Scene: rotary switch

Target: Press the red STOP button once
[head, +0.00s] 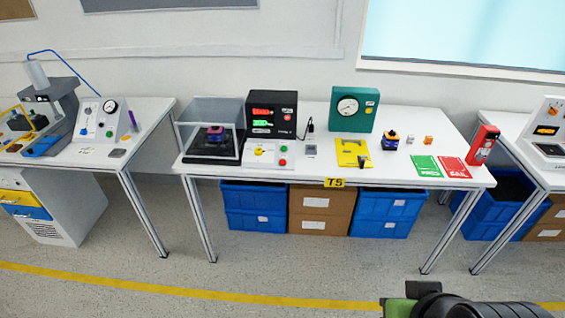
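A yellow rotary knob (259,150) is to the left on the same box. Part of my arm shows in the bottom right corner, far from the box. I cannot make out my gripper's fingers in this view. Nothing touches the red button.
A black box with red and green displays (286,104) stands behind the control box. A clear enclosure (213,121) stands to its left. A teal gauge box (366,112), a yellow fixture (353,152) and green and red cards lie further right. Floor before the table (480,183) is clear.

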